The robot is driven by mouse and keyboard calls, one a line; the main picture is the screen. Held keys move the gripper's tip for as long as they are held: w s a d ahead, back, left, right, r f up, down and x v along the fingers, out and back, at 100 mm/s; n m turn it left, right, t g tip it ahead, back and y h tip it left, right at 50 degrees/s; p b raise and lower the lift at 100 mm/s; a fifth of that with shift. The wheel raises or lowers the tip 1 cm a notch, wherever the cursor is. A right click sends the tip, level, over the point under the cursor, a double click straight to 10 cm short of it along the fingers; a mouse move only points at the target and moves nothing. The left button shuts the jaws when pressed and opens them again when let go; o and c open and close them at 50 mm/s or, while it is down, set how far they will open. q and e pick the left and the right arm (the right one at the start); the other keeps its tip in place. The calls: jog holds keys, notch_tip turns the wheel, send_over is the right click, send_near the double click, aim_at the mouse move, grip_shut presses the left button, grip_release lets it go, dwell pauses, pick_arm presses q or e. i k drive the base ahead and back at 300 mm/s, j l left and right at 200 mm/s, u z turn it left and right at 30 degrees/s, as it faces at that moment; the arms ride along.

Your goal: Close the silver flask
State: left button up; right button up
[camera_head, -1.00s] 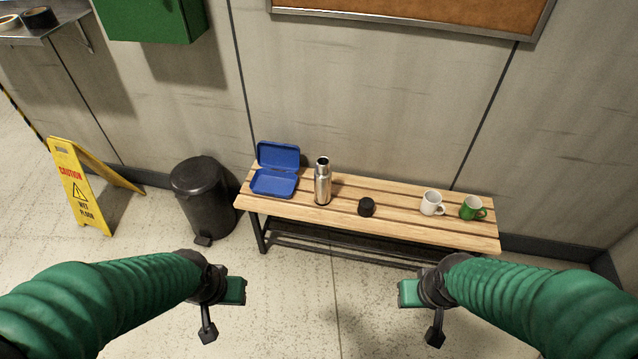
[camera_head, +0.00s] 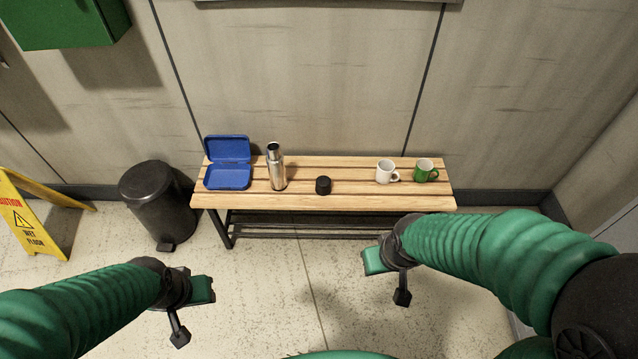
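The silver flask (camera_head: 277,170) stands upright on the wooden bench, with its dark mouth uncovered. A small black cap (camera_head: 323,185) sits on the bench to the right of the flask, apart from it. My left gripper (camera_head: 203,289) is over the floor in front of the bench, below and left of the flask. My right gripper (camera_head: 374,261) is over the floor in front of the bench, below and right of the cap. Neither gripper touches anything on the bench. The fingers of both are too small and turned away to show whether they are open.
On the wooden bench (camera_head: 300,203) stand an open blue lunch box (camera_head: 228,178) at left, and a white mug (camera_head: 386,172) and green mug (camera_head: 424,171) at right. A black bin (camera_head: 157,205) and a yellow wet-floor sign (camera_head: 30,220) stand left. The floor in front is clear.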

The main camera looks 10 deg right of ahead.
aim_at(275, 158)
jog(key=i+j+z, duration=0.25)
jog(key=i+j, duration=0.4)
jog(key=i, duration=0.3)
jog(key=i+j+z, duration=0.3)
jog(key=i+j, duration=0.55)
